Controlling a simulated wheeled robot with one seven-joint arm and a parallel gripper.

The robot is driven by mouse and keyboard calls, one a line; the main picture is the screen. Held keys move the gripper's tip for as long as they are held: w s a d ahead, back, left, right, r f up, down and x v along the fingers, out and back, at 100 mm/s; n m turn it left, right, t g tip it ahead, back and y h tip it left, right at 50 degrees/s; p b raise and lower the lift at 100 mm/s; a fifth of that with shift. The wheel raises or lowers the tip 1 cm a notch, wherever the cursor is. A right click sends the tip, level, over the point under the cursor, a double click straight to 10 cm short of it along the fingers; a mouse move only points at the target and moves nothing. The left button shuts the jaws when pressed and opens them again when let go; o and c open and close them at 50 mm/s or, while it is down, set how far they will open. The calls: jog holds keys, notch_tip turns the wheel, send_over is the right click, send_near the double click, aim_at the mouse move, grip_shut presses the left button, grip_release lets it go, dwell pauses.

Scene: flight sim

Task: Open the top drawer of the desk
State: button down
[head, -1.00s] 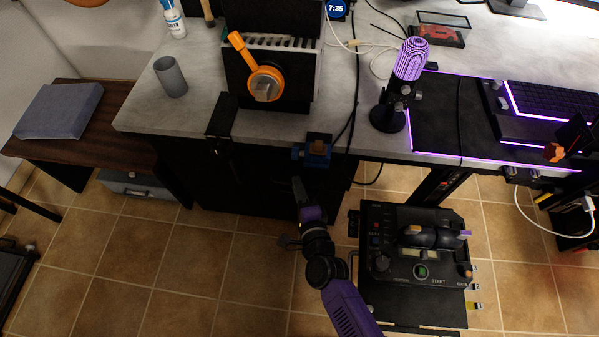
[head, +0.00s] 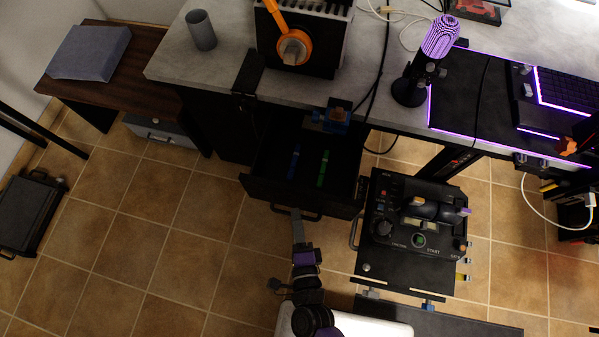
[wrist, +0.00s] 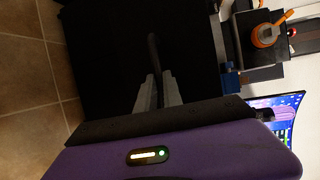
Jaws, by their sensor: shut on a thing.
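The desk (head: 215,62) has a grey top and a black drawer unit under it. Its top drawer (head: 262,172) stands pulled out in the head view, with a blue marker-like item (head: 294,162) and a green one (head: 322,168) inside. My gripper (head: 296,214) is at the drawer's front, shut on the dark bar handle (head: 312,215). In the wrist view my gripper's grey fingers (wrist: 157,92) close around the handle (wrist: 153,48) against the black drawer front. The contact itself is dark and partly hidden.
A black control box (head: 415,225) stands close to the right of the drawer. A low brown table (head: 120,65) with a grey drawer beneath is at the left. A black case (head: 30,212) lies on the floor at far left. Tiled floor (head: 170,240) is clear left of my arm.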

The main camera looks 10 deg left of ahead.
jog(key=shift+s, duration=0.4)
jog(key=c, duration=1.5)
grip_release()
jog(key=v, duration=0.7)
jog(key=shift+s+d, duration=0.2)
jog(key=shift+s, duration=0.15)
